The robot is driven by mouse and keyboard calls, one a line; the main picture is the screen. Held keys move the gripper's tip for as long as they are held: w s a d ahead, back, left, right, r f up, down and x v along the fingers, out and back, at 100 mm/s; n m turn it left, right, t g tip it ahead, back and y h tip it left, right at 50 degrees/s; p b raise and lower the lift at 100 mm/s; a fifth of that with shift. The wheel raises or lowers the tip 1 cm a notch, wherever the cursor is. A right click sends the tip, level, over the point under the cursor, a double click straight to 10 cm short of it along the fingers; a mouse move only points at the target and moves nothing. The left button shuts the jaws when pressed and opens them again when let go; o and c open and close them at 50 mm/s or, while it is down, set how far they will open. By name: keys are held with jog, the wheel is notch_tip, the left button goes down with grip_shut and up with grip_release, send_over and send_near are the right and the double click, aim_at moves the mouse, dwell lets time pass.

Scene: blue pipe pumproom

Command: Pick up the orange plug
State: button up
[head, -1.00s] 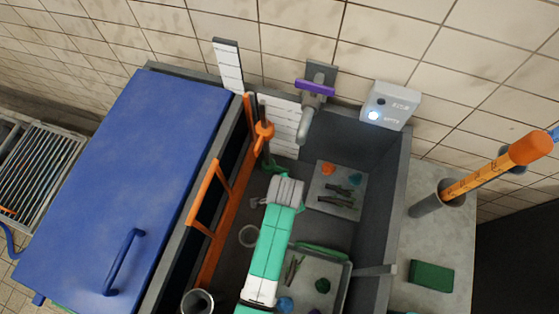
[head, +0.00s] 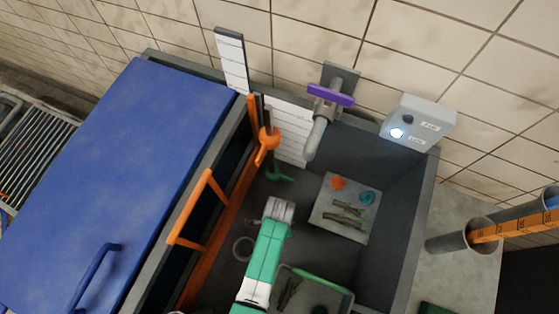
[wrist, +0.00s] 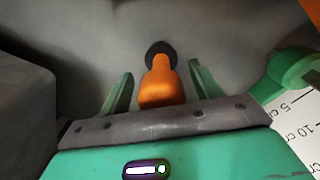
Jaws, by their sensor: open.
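The orange plug (wrist: 161,85) is in the middle of the wrist view, with a dark round piece (wrist: 160,49) at its far end against a grey surface. My gripper (wrist: 160,70) is open, with one green finger on each side of the plug and a visible gap on both sides. In the head view my gripper (head: 279,208) is low inside the grey sink (head: 400,190). I cannot make out the plug there; my arm may hide it.
A green fitting (wrist: 292,66) and a white centimetre scale (wrist: 295,120) are close on the right in the wrist view. An orange-handled rod (head: 267,140) and orange rail (head: 190,240) stand left. A tray (head: 330,208) with small items lies right.

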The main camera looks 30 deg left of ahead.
jog(key=shift+f, duration=0.95)
jog(key=shift+w+r, duration=0.1)
jog(key=shift+r, duration=0.1)
jog(key=c, duration=1.1)
